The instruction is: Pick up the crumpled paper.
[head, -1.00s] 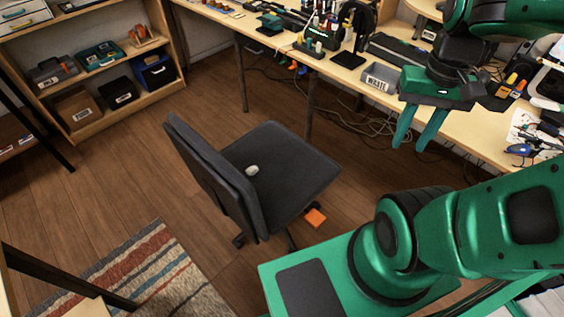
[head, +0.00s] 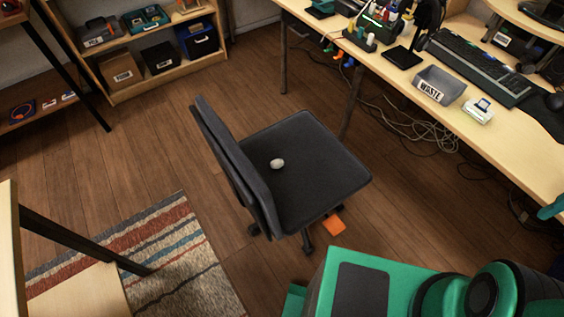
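A small whitish lump that looks like the crumpled paper (head: 277,163) lies on the seat of a dark office chair (head: 318,180), near the backrest. My gripper is mostly out of the head view. Only a bit of green shows at the right edge, and I cannot tell whether it is a fingertip. The gripper is well away from the paper, and its opening cannot be seen.
The chair's backrest (head: 232,165) stands left of the paper. A desk (head: 503,150) with a grey waste bin (head: 440,84) is at right. An orange square (head: 333,224) lies on the floor under the chair. A striped rug (head: 180,255) is at lower left.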

